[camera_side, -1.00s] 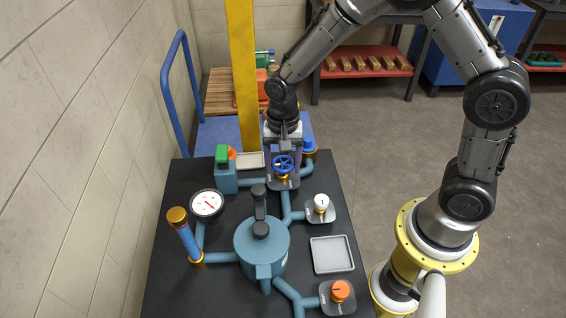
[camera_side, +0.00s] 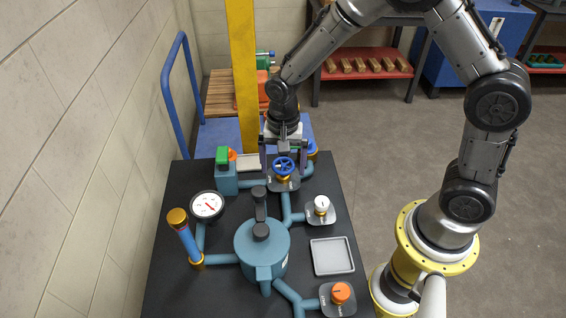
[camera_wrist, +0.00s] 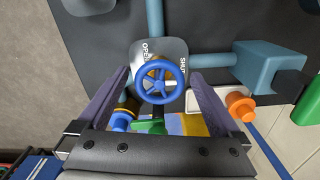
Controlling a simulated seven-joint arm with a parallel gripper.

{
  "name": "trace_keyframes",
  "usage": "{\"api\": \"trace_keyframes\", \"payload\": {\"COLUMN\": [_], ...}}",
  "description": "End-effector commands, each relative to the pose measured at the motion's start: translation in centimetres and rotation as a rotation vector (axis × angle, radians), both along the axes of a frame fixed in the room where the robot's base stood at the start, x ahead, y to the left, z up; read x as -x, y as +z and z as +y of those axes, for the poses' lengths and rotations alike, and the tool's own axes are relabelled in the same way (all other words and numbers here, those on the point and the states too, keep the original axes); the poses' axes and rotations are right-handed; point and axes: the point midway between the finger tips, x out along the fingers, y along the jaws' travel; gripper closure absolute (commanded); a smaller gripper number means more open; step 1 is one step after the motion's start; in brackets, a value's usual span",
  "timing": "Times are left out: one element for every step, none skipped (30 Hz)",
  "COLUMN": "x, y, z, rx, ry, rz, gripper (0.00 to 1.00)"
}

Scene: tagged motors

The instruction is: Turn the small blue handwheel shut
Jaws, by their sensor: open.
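The small blue handwheel (camera_side: 284,166) sits on a brass-coloured stem over a grey plate at the far end of the black table. In the wrist view the blue handwheel (camera_wrist: 160,82) lies between my two fingers, with the words OPEN and SHUT on the plate (camera_wrist: 152,47) behind it. My gripper (camera_side: 283,166) is open around the wheel, one finger on each side. In the wrist view my gripper (camera_wrist: 160,82) shows a gap on both sides of the rim, so neither finger appears to touch it. Whether the fingertips are level with the rim is hard to tell.
A teal block with a green top (camera_side: 224,170) and a gauge (camera_side: 207,205) stand left of the wheel. A white knob (camera_side: 321,204) is nearer on the right. A teal vessel (camera_side: 262,246) fills the middle. A grey tray (camera_side: 332,256) lies empty at right.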

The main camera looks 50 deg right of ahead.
Motion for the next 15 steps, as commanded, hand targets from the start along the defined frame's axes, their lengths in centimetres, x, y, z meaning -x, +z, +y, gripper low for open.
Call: {"api": "trace_keyframes", "payload": {"x": [0.0,0.0,0.0,0.0,0.0,0.0,-0.1,-0.1,-0.1,-0.1,-0.1,-0.1,-0.1,-0.1,-0.1], "y": [0.0,0.1,0.3,0.5,0.8,1.3,1.8,2.3,3.1,3.7,4.4,5.3,6.0,6.6,7.5], "z": [0.0,0.0,0.0,0.0,0.0,0.0,0.0,0.0,0.0,0.0,0.0,0.0,0.0,0.0,0.0], "rx": [0.001,0.000,-0.001,0.000,0.000,0.000,-0.001,0.000,-0.001,-0.001,-0.001,-0.001,-0.001,-0.001,-0.001], "ry": [0.001,0.001,0.001,0.001,0.001,0.001,0.001,0.001,0.001,0.001,0.001,0.001,0.001,0.001,0.000], "rz": [0.001,0.000,-0.001,-0.001,-0.001,-0.001,-0.003,-0.004,-0.005,-0.005,-0.007,-0.007,-0.007,-0.007,-0.007], "gripper": [0.00,0.00,0.00,0.00,0.00,0.00,0.00,0.00,0.00,0.00,0.00,0.00,0.00,0.00,0.00]}}
